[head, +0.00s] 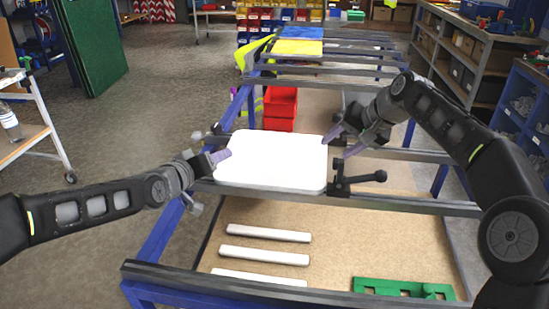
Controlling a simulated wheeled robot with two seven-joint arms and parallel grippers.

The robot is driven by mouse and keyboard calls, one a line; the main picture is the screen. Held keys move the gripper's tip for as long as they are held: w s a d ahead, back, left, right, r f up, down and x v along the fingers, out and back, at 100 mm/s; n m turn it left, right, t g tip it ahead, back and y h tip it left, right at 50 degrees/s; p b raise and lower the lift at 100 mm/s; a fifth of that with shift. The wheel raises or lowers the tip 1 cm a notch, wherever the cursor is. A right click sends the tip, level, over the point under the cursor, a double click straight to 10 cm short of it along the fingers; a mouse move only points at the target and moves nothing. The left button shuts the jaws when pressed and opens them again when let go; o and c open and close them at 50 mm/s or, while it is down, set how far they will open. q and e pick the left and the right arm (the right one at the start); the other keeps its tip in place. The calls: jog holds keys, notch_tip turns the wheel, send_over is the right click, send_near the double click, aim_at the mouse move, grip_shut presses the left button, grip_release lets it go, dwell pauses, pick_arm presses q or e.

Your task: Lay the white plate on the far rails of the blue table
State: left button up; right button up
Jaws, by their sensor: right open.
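The white plate (270,165) lies flat across two grey rails in the middle part of the blue table (158,240). My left gripper (221,157) is at the plate's left edge; one purple fingertip shows there, and whether it is open or touching the plate is unclear. My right gripper (340,143) is open at the plate's right edge, its purple fingers apart, with nothing seen between them. The far rails (335,69) run across the table behind the plate. A yellow plate (298,47) and a blue plate (302,32) lie on rails at the far end.
A black clamp with a knob (360,178) stands on the rail right of the plate. A red bin (280,105) sits below, behind the plate. White bars (265,256) and a green part (402,289) lie on the near board. Shelves (470,55) stand at the right.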

aim_at(324, 156)
pick_arm(q)
jog(key=shift+x, duration=2.55)
pick_arm(e)
jog(key=shift+x, duration=2.5)
pick_arm(q)
jog(key=shift+c, duration=0.3)
jog(key=shift+s, duration=0.1)
grip_shut()
pick_arm(e)
grip_shut()
